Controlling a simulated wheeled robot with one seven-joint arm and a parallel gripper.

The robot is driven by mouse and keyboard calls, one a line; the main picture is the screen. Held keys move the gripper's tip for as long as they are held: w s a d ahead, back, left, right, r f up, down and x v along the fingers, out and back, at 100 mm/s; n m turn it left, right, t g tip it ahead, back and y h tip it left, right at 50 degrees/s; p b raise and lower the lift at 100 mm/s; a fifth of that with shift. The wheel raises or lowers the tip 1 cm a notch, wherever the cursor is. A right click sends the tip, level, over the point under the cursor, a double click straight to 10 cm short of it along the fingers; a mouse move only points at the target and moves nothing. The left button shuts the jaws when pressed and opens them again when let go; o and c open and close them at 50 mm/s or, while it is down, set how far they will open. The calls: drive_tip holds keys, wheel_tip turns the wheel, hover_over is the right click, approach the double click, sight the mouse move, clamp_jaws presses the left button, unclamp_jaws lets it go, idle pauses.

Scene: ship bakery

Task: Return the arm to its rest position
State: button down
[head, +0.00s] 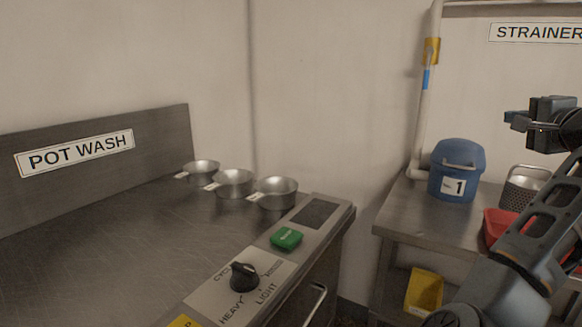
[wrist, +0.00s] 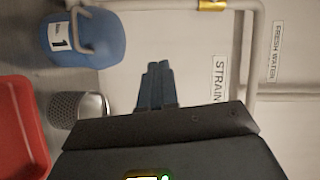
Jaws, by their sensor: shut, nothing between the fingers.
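My gripper (head: 514,119) is at the right of the head view, raised above the side counter and pointing left. Its fingers are together with nothing between them. In the wrist view, the closed fingers (wrist: 155,85) show at the centre, in front of the pale wall. My dark arm rises from the bottom right of the head view and bends up to the gripper. The gripper touches nothing that I can see.
The pot wash counter (head: 90,240) holds three metal pans (head: 236,184), a dial (head: 243,277) and a green button (head: 286,238).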

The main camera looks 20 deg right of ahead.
drive_tip(key=s+a+f+n+g+h, duration=0.1)
drive_tip(key=s+a+f+n, duration=0.15)
drive_tip(key=f, duration=0.55)
drive_tip(key=s+a+f+n+g+h, duration=0.1)
drive_tip(key=s+a+f+n, duration=0.2)
drive_tip(key=f, duration=0.5)
drive_tip(key=s+a+f+n+y+p, duration=0.1)
drive_tip(key=s+a+f+n+y, duration=0.1)
drive_tip(key=s+a+f+n, duration=0.75)
drive_tip(key=s+a+f+n+t+y, duration=0.1)
drive_tip(key=s+a+f+y, duration=0.15)
drive_tip(key=s+a, duration=0.45)
drive_tip(key=s+a+f+n+y, duration=0.1)
drive_tip(key=s+a+f+n, duration=0.1)
drive_tip(key=s+a+f, duration=0.5)
drive_tip(key=s+a+r+n+y, duration=0.1)
drive_tip(key=s+a+r, duration=0.2)
drive_tip(key=s+a, duration=0.3)
drive_tip(key=s+a+r+n+y+p, duration=0.1)
drive_tip(key=s+a+r, duration=0.3)
drive_tip(key=s, duration=0.3)
drive_tip(key=shift+a+n+y, duration=0.3)
drive_tip(key=shift+a+y, duration=0.05)
drive_tip(key=shift+a, duration=0.5)
